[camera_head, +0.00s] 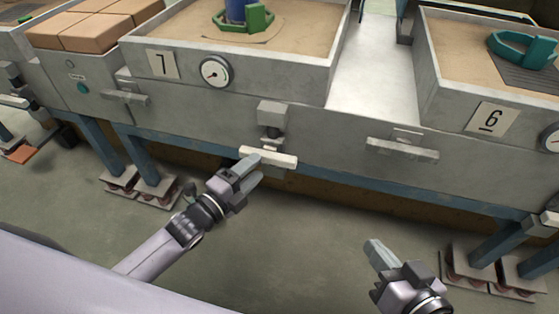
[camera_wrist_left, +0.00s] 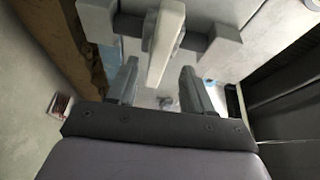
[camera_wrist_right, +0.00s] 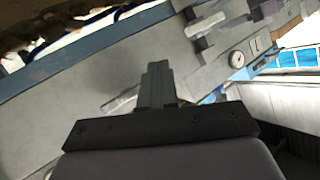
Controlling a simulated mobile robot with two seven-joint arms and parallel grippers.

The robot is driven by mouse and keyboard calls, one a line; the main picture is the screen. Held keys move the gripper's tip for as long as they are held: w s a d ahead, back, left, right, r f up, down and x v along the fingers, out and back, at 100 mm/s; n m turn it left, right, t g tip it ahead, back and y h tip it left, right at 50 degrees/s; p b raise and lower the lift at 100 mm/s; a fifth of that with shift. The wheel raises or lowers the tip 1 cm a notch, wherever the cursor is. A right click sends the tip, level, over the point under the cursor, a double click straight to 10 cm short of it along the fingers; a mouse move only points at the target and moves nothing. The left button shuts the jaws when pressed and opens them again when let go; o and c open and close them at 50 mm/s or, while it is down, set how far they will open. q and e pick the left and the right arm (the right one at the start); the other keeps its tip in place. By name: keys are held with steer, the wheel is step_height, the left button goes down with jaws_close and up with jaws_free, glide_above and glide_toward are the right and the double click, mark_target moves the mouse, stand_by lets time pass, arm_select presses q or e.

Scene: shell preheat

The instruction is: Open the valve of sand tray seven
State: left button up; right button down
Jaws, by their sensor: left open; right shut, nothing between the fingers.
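Sand tray seven (camera_head: 285,75) is a grey box of sand with a plate (camera_head: 163,64) that appears to read 7. Below it, a valve has a grey block (camera_head: 271,113) and a pale bar handle (camera_head: 268,157), lying roughly crosswise. My left gripper (camera_head: 251,170) is open at the handle's left part. In the left wrist view, the pale handle (camera_wrist_left: 164,42) lies ahead, in line with the gap between the fingers (camera_wrist_left: 160,85); contact cannot be told. My right gripper (camera_head: 378,252) is shut and empty, low at the right, apart from the valve; its fingers also show in the right wrist view (camera_wrist_right: 158,82).
A round gauge (camera_head: 214,72) sits beside the number plate. Other grey handles stand out at the left (camera_head: 125,96) and right (camera_head: 402,149). Tray six (camera_head: 465,100) is at the right, and bricks (camera_head: 95,32) are at the left. The floor below is open between blue legs.

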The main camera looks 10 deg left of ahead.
mark_target(272, 153)
arm_select(q)
steer(key=shift+w+d+f+m, duration=0.2)
steer(key=shift+w+m, duration=0.1)
steer(key=shift+w, duration=0.25)
steer(key=shift+b+x, duration=1.4)
steer(key=shift+x, duration=1.9)
steer(key=shift+r, duration=0.2)
jaws_close()
